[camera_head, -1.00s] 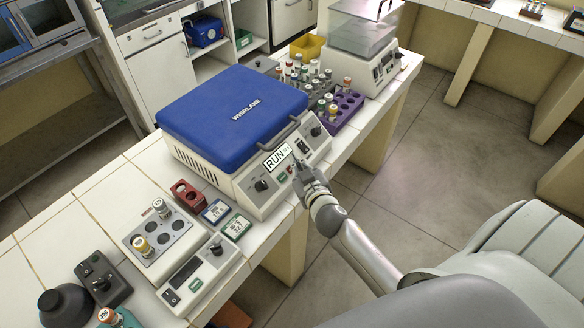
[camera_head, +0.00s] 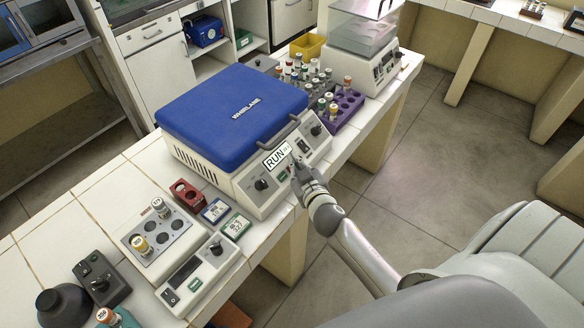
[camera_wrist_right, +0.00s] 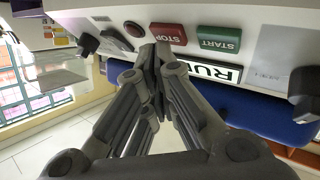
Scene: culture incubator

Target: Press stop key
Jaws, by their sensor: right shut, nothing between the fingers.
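The centrifuge (camera_head: 232,120) has a blue lid, which is closed, and a display reading RUN (camera_head: 277,157). In the right wrist view the red STOP key (camera_wrist_right: 168,33) sits on the pale front panel, between the green START key (camera_wrist_right: 218,39) and a round dark red button (camera_wrist_right: 134,29). My right gripper (camera_head: 296,170) is shut and empty at the panel. In the wrist view its fingertips (camera_wrist_right: 154,49) overlap the lower left edge of the STOP key; I cannot tell whether they touch it. In the head view the gripper largely hides the STOP key. My left gripper is not in view.
A knob (camera_head: 261,184) is on the panel left of the keys. A purple rack (camera_head: 346,108) with vials stands right of the centrifuge. A small red rack (camera_head: 186,193) and a heater block (camera_head: 160,240) stand left. Open floor lies in front of the bench.

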